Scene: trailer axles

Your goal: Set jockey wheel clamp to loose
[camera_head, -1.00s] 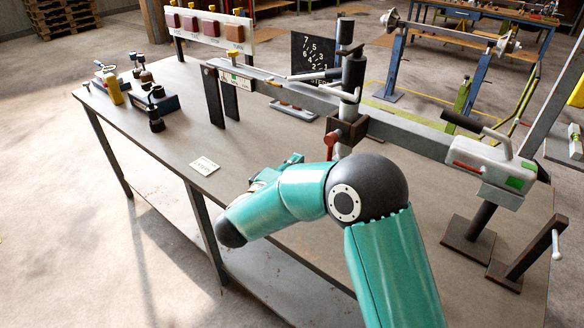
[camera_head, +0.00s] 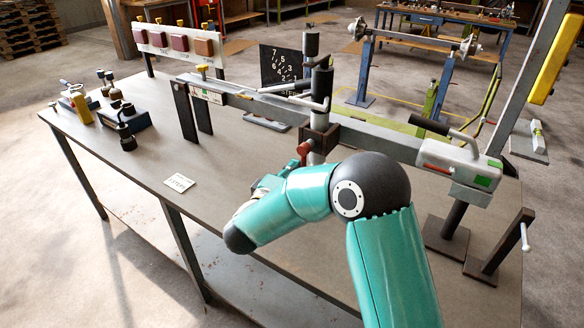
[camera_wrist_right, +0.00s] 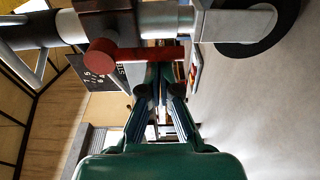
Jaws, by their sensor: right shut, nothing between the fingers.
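The jockey wheel clamp (camera_head: 320,137) is a dark brown block around the upright jockey tube on the grey drawbar. Its red lever (camera_head: 304,152) is on the near left side of the block. In the right wrist view the clamp block (camera_wrist_right: 103,18) is at the top, and the red lever (camera_wrist_right: 150,54) points right from its round hub. My right gripper (camera_wrist_right: 157,68) is shut and empty, with its fingertips at the lever's lower edge in that view; I cannot tell if they touch. In the head view the gripper (camera_head: 290,170) is just below the lever, partly hidden by my arm.
The coupling head (camera_head: 460,160) stands on the drawbar to the right. A white label card (camera_head: 179,183) lies on the workbench (camera_head: 225,165). Bottles and small tools (camera_head: 115,110) stand at the bench's left. A black number board (camera_head: 284,68) stands behind the drawbar.

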